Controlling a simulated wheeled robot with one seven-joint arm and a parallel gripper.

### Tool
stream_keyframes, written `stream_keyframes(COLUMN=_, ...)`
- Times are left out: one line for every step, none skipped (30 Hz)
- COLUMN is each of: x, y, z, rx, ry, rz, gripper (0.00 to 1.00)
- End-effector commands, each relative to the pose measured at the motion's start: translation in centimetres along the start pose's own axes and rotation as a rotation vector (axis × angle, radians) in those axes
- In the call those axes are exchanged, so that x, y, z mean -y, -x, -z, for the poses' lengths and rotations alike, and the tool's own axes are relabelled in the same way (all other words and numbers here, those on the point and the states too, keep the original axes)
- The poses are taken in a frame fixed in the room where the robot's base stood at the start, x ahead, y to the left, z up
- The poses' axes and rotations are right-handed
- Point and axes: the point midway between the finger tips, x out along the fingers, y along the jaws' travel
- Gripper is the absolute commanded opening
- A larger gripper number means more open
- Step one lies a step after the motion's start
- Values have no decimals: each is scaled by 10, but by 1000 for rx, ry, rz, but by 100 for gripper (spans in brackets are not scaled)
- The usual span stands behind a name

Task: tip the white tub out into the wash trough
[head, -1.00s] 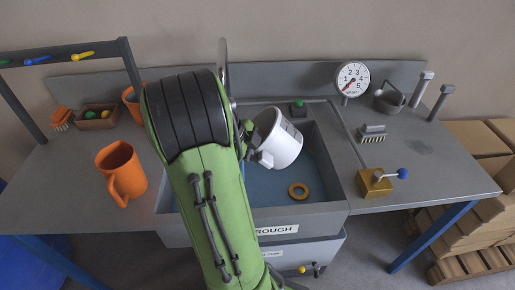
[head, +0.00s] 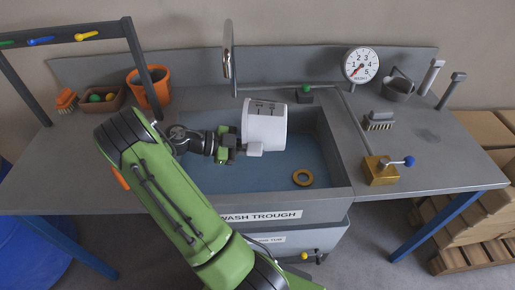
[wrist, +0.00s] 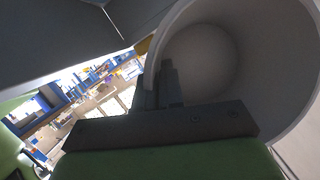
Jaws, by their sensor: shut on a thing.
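The white tub (head: 264,127) is in the air over the wash trough (head: 258,216), with dark markings near its upper end in the head view. It looks turned nearly upside down, its mouth low. My gripper (head: 250,149) is shut on the tub's wall at the lower rim. The wrist view looks into the tub (wrist: 203,58), whose visible inside looks bare; part of it is hidden by my gripper.
A tall tap (head: 228,55) stands behind the trough, close to the tub. An orange bucket (head: 150,88) and a box of balls (head: 104,98) are at left. A gauge (head: 360,65), a brush (head: 379,120) and a brass valve (head: 381,170) stand at right.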

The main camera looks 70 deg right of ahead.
Motion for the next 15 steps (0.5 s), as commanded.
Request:
stream_keyframes(x=-1, y=2, z=-3, rx=-48, ry=10, rz=19, gripper=0)
stream_keyframes(x=-1, y=3, z=-4, rx=-73, ry=16, rz=27, gripper=0)
stream_keyframes(x=-1, y=4, z=-4, rx=-103, ry=23, rz=38, gripper=0)
stream_keyframes(x=0, y=5, z=-5, rx=-122, ry=26, rz=45, gripper=0)
stream_keyframes(x=0, y=6, z=-5, rx=-140, ry=31, rz=51, gripper=0)
stream_keyframes(x=0, y=6, z=-5, rx=-159, ry=35, rz=56, gripper=0)
stream_keyframes(x=0, y=7, z=-5, rx=-170, ry=38, rz=59, gripper=0)
stream_keyframes(x=0, y=7, z=-5, rx=-179, ry=40, rz=62, gripper=0)
stream_keyframes(x=0, y=8, z=-5, rx=-187, ry=41, rz=64, gripper=0)
stream_keyframes(x=0, y=8, z=-5, rx=-191, ry=41, rz=65, gripper=0)
stream_keyframes(x=0, y=8, z=-5, rx=-193, ry=42, rz=66, gripper=0)
stream_keyframes(x=0, y=8, z=-4, rx=-194, ry=42, rz=66, gripper=0)
stream_keyframes(x=0, y=8, z=-4, rx=-194, ry=42, rz=66, gripper=0)
stream_keyframes(x=0, y=8, z=-4, rx=-193, ry=42, rz=66, gripper=0)
stream_keyframes(x=0, y=8, z=-4, rx=-193, ry=42, rz=66, gripper=0)
